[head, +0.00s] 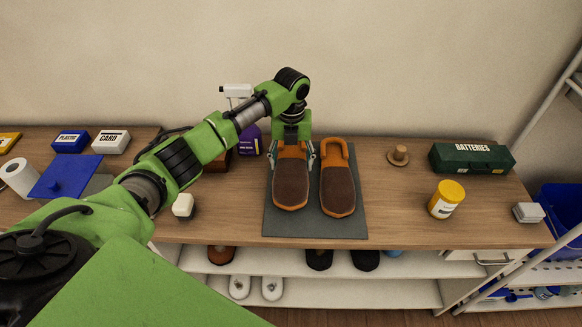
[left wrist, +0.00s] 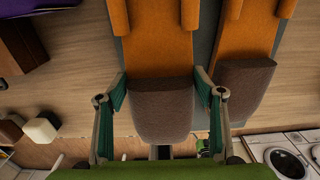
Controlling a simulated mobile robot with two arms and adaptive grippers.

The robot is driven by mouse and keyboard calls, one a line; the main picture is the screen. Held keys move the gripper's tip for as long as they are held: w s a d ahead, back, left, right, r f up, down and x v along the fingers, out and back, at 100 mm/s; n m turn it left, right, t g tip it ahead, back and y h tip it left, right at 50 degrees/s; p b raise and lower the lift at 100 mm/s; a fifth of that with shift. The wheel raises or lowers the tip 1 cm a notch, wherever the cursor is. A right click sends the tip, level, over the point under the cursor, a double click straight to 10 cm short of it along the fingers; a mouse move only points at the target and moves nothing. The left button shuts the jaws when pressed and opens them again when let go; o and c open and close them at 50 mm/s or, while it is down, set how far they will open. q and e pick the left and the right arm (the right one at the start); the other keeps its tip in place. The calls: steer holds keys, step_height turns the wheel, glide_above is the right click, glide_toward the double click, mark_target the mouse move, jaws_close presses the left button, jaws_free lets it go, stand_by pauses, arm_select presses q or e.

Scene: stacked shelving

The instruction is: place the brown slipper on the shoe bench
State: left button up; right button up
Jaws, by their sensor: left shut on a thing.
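Two brown slippers with orange trim are side by side on a dark grey mat (head: 315,228) on the wooden top of the shoe bench (head: 408,215), rounded brown ends toward me. My left gripper (head: 293,157) reaches down from behind and is shut on the left slipper (head: 291,185), one finger on each side. That slipper also shows between the fingers in the left wrist view (left wrist: 162,108). I cannot tell whether it rests fully on the mat. The right slipper (head: 338,192) stands close beside it, untouched by the gripper. My right gripper is not in view.
A purple box (head: 249,140) and a small white block (head: 183,206) are to the left. Shelves below hold white shoes (head: 255,288) and dark shoes (head: 342,260).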

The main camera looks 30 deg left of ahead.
arm_select(q)
step_height(320, 180, down, 3)
steer(key=shift+w+a+f, duration=0.1)
steer(key=shift+a, duration=0.05)
steer(key=shift+f, duration=0.1)
steer(key=o, duration=1.2)
steer(key=shift+f, duration=0.1)
step_height(320, 180, up, 12)
steer(key=shift+r+b, duration=0.2)
steer(key=shift+b, duration=0.65)
